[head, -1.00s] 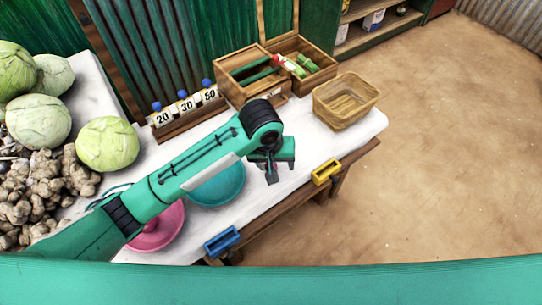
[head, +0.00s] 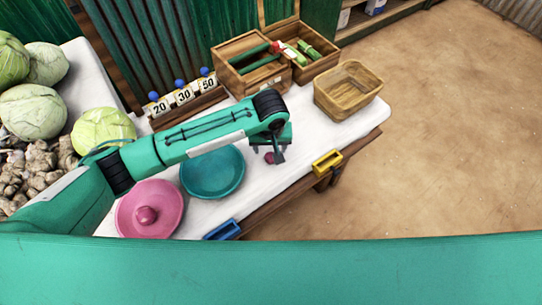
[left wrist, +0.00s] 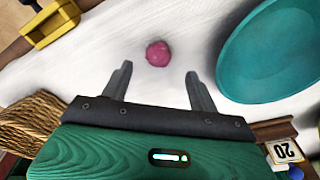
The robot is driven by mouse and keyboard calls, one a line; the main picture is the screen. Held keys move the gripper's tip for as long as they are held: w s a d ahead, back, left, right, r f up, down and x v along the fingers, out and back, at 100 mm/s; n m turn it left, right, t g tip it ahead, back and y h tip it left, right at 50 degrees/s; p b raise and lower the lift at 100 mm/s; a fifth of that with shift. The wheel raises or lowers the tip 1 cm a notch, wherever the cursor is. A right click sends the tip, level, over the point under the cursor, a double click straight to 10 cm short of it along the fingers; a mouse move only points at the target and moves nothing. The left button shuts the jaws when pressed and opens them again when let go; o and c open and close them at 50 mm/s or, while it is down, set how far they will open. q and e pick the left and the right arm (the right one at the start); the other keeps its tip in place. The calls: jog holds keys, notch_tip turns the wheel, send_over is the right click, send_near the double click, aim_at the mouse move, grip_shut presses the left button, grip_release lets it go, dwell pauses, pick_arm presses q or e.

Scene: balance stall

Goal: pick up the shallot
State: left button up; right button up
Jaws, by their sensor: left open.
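A small pink-red round bulb, which looks like the shallot (left wrist: 158,53), lies on the white tabletop in the left wrist view. It is beyond my left fingertips (left wrist: 158,72), roughly centred between them, with nothing touching it. In the head view the shallot (head: 269,157) shows small beside my left gripper (head: 268,151), partly hidden by it. The left gripper is open and empty, above the table. Another reddish round thing (head: 146,215) sits in the pink bowl (head: 125,216); I cannot tell what it is. My right gripper is not in view.
A teal bowl (head: 213,190) stands left of the shallot. A wicker basket (head: 366,91), a wooden compartment box (head: 237,83) and numbered weights (head: 184,97) stand behind. Yellow (head: 327,162) and blue (head: 222,230) holders line the front edge. Cabbages (head: 34,111) and ginger fill the left.

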pick_arm(q)
jog(key=f, duration=0.5)
jog(key=shift+w+d+f+p, duration=0.15)
jog(key=shift+w+p, duration=0.05)
jog(key=shift+p, duration=0.1)
jog(key=c, duration=1)
